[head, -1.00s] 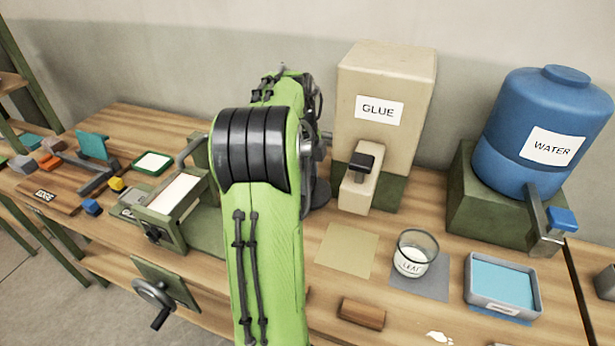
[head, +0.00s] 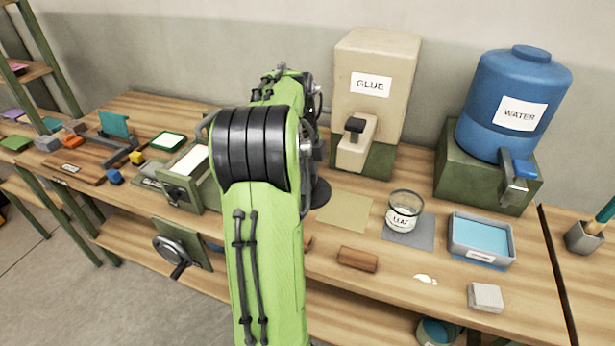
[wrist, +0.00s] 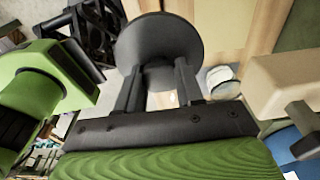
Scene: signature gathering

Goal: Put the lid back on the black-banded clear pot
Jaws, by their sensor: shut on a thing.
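The clear glass pot (head: 404,212) with a white label stands open on a grey mat (head: 422,235) on the bench, right of my arm. It seems to show in the wrist view (wrist: 222,80) too, just right of the lid. My gripper (wrist: 158,88) is shut on a round dark lid (wrist: 158,40), seemingly by a knob between the fingers. The lid's edge also shows in the head view (head: 321,193), beside my arm and left of the pot, apart from it. My gripper's fingers are hidden behind my arm in the head view.
A beige glue dispenser (head: 385,75) stands behind the mats, and a blue water tank (head: 513,105) at the back right. A blue-filled tray (head: 482,238) is right of the pot. A wooden block (head: 357,259) lies in front. A tan mat (head: 345,211) lies bare.

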